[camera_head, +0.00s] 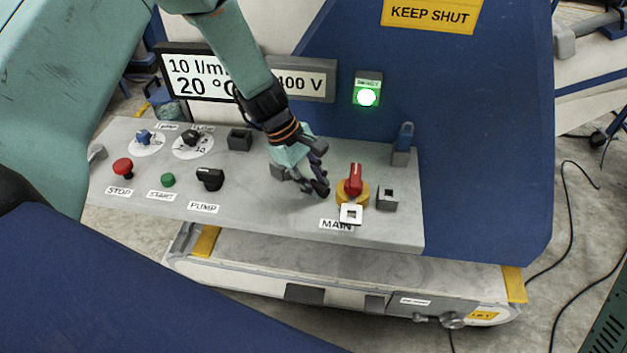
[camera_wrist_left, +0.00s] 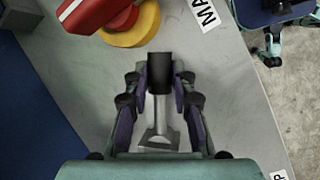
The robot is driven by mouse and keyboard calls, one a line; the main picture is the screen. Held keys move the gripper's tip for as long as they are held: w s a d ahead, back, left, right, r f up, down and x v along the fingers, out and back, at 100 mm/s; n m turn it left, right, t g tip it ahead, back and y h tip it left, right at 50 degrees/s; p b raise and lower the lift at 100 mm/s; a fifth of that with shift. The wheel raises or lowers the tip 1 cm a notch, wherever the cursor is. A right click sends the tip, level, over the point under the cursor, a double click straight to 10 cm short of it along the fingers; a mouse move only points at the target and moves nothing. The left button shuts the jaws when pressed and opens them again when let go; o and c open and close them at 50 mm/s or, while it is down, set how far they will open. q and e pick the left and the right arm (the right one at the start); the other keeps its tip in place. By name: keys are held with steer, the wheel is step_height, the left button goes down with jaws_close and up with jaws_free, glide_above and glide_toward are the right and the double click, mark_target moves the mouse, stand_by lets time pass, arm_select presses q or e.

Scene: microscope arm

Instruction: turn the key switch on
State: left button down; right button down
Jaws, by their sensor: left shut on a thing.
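My left gripper (camera_head: 303,182) hangs over the panel, just left of the red main switch handle (camera_head: 355,180) on its yellow ring. A dark block with a recess (camera_head: 240,138) and a grey box (camera_head: 388,199) stand on the panel. Neither has a readable label, so I cannot tell which is the key switch. My right gripper is not in view.
A green lamp (camera_head: 367,97) glows behind. Bare panel lies below the gripper.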

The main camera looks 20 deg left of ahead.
arm_select(q)
steer(key=c, duration=1.5)
jaws_free()
steer(key=shift+r, duration=0.1)
steer(key=shift+c, duration=0.2)
steer(key=o, duration=0.4)
steer(key=shift+d, duration=0.2)
steer(key=shift+o, duration=0.2)
steer(key=shift+a, duration=0.1)
steer(key=shift+a, duration=0.15)
steer(key=v, duration=1.1)
steer(key=shift+r, duration=0.5)
steer(key=shift+a, duration=0.15)
